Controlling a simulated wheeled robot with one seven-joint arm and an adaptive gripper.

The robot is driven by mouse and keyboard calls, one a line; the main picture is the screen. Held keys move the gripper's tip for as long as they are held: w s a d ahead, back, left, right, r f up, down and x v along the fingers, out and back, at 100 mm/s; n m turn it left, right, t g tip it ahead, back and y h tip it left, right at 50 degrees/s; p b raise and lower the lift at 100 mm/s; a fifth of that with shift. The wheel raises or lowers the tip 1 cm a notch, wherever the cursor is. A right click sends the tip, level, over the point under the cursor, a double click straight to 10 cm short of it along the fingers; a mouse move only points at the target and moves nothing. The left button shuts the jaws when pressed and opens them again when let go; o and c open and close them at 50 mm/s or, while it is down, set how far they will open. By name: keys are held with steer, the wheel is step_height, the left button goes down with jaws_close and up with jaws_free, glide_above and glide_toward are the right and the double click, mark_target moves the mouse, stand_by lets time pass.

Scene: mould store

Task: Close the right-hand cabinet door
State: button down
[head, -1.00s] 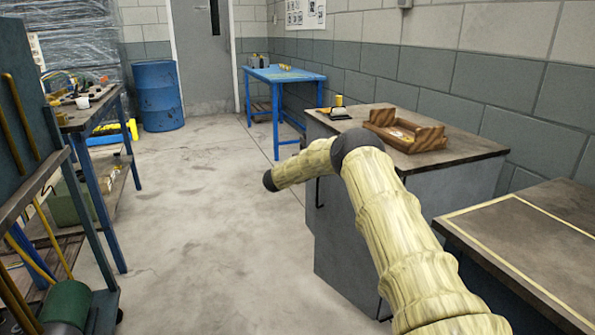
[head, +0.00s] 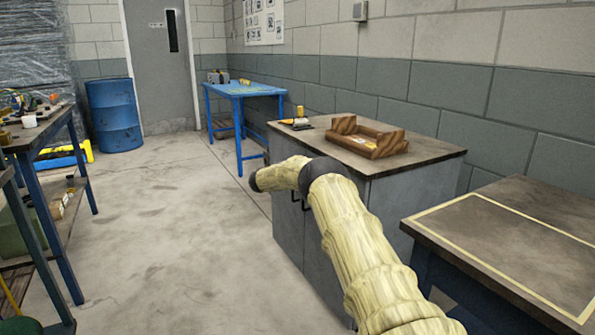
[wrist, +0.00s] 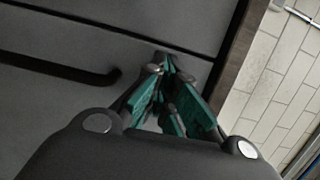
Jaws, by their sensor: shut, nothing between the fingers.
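The grey cabinet (head: 415,202) with a dark top stands right of centre in the head view. Its front faces the aisle, and the right-hand door (head: 315,258) looks flush or nearly flush with it; a small gap cannot be ruled out. Dark handles (head: 306,203) show near the middle of the front, partly behind my arm. In the wrist view, a dark bar handle (wrist: 62,69) and a thin seam lie on the grey front. My gripper (wrist: 163,64) is shut and empty, its teal-padded fingers close to the panel by the seam; contact cannot be told. My arm hides it in the head view.
A wooden tray (head: 368,137) sits on the cabinet top. A table with a yellow-lined top (head: 500,240) stands close at the right. A blue table (head: 243,88) and blue drum (head: 113,115) are at the back. A workbench (head: 45,130) stands left; the floor between is clear.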

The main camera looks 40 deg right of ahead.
steer(key=shift+s+d+r, duration=0.15)
steer(key=shift+s+d, duration=0.05)
steer(key=shift+d, duration=0.2)
steer(key=shift+s+d+r, duration=0.15)
steer(key=shift+d, duration=0.2)
steer(key=shift+a, duration=0.1)
steer(key=w+a+p, duration=0.2)
steer(key=w+a, duration=0.2)
steer(key=a, duration=1)
steer(key=shift+w+a+f+p, duration=0.2)
steer(key=shift+a+f+p, duration=0.1)
steer(key=shift+a, duration=0.05)
